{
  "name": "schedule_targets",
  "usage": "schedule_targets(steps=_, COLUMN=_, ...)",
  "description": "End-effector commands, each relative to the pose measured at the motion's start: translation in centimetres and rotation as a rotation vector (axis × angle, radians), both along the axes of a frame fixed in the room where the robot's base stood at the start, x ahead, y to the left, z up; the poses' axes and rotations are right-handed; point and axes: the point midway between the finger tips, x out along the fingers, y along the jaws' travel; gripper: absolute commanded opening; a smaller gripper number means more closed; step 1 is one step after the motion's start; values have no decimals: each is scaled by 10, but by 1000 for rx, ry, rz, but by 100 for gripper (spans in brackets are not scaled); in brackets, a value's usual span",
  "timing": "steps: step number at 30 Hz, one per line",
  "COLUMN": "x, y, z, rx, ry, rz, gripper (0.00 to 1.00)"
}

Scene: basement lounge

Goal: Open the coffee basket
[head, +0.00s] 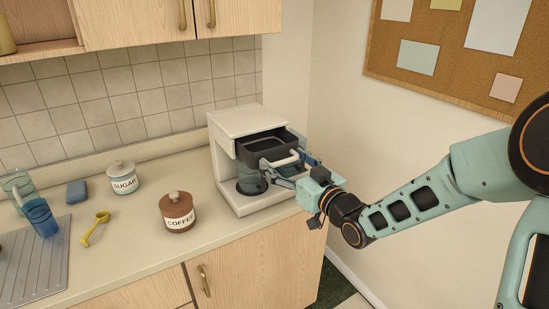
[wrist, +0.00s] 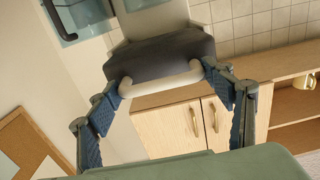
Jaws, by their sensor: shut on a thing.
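The white coffee maker (head: 236,117) stands on the counter against the back wall. Its dark coffee basket (head: 262,146) sticks out of the front, and its open top shows in the head view. The basket has a pale curved handle (head: 284,159). My gripper (head: 290,167) is at the front of the basket, shut on the handle. In the wrist view the blue finger pads stand at both ends of the handle (wrist: 162,80), below the dark basket front (wrist: 160,56). A glass carafe (head: 250,181) sits under the basket, partly hidden by my gripper.
A brown coffee jar (head: 177,215) and a white sugar jar (head: 122,179) stand left of the machine. A yellow scoop (head: 95,229), blue cup (head: 40,217), blue sponge (head: 76,192) and drain tray (head: 33,268) lie farther left. The wall is close on the right.

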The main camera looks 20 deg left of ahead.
Motion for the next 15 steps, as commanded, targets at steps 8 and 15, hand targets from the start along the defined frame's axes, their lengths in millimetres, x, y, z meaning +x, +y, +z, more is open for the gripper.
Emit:
schedule_targets(steps=8, x=-16, y=-22, z=0, rx=-2, ry=-2, rz=-5, gripper=30)
schedule_targets(steps=15, x=-16, y=-22, z=1, rx=-1, ry=-2, rz=-5, gripper=30)
